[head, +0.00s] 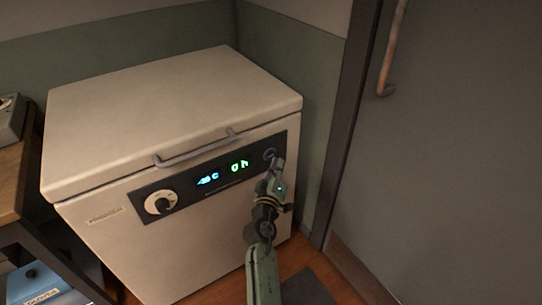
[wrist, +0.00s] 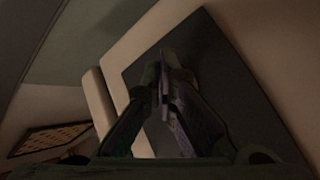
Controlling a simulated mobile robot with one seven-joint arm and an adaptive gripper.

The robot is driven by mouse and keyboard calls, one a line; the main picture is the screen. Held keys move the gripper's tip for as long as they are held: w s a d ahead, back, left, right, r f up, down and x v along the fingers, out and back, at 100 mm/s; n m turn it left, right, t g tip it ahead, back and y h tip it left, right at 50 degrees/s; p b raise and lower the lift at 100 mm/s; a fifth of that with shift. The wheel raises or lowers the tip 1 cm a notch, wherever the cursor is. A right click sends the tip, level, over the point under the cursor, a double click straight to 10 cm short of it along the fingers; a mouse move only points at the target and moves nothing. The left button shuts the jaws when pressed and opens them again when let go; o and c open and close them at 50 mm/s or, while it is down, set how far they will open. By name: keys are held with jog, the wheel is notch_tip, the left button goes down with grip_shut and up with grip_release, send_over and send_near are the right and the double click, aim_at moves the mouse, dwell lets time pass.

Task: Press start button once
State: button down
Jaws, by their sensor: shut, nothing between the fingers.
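A cream chest-style appliance (head: 168,105) has a black control panel (head: 222,190) on its front. At the panel's right end is a small dark round button (head: 269,154), partly beside my gripper tip. My gripper (head: 278,161) is right in front of this end, overlapping the button's lower right edge; I cannot tell if it touches. In the wrist view my gripper (wrist: 163,78) has its fingers together with nothing between them, in front of the dark panel (wrist: 218,75). The button cannot be made out in the wrist view, and the fingers hide part of the panel.
The panel also bears a white dial (head: 158,204) and a lit display (head: 222,173). A metal handle (head: 195,150) sticks out from the lid above the panel. A grey door (head: 455,150) stands to the right, and a wooden table (head: 14,175) to the left.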

jog(key=shift+w, duration=0.1)
jog(key=shift+w+a+b, duration=0.25)
jog(key=shift+b, duration=0.05)
jog(key=shift+w+a+b, duration=0.3)
jog(key=shift+w, duration=0.05)
dwell(0.7)
dwell(0.3)
jog(key=shift+s+d, duration=0.5)
jog(key=shift+s, duration=0.2)
jog(key=s+d+p, duration=0.1)
jog(key=s, duration=0.1)
jog(key=s+d, duration=0.2)
jog(key=shift+p, duration=0.4)
dwell(0.5)
